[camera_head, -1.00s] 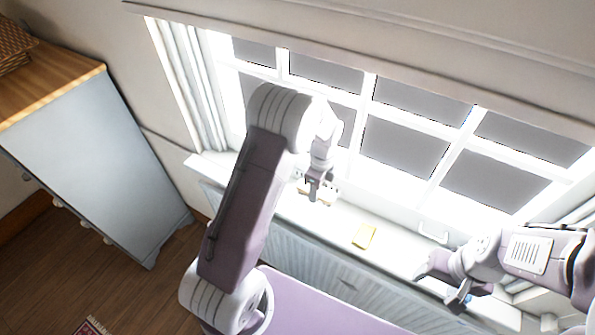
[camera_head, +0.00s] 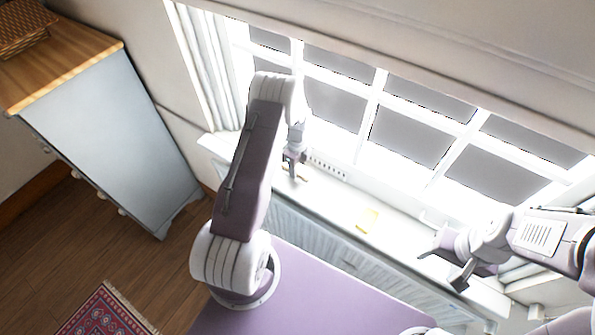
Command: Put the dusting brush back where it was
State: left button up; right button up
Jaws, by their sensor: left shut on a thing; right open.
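My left gripper (camera_head: 294,172) is over the left part of the white window sill, pointing down. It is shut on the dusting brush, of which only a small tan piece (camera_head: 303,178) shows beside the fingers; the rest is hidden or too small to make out. My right gripper (camera_head: 443,271) is open and empty at the right, over the front of the sill.
A yellow flat item (camera_head: 368,219) lies on the window sill (camera_head: 335,200) between my grippers. A white slotted strip (camera_head: 328,168) is by the window, right of my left gripper. A pale cabinet (camera_head: 115,130) with a wicker basket (camera_head: 25,25) stands left. A red rug (camera_head: 105,315) lies on the floor.

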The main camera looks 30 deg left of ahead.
aim_at(298, 172)
pick_arm(q)
notch_tip(298, 172, down, 3)
jog(key=shift+d+r+p, duration=0.1)
jog(key=shift+r+p, duration=0.05)
jog(key=shift+p, duration=0.35)
jog(key=shift+w+f, duration=0.2)
jog(key=shift+f, duration=0.25)
jog(key=o, duration=0.8)
jog(key=shift+s, duration=0.1)
jog(key=shift+c, duration=0.2)
jog(key=o, duration=0.4)
jog(key=shift+s+r, duration=0.1)
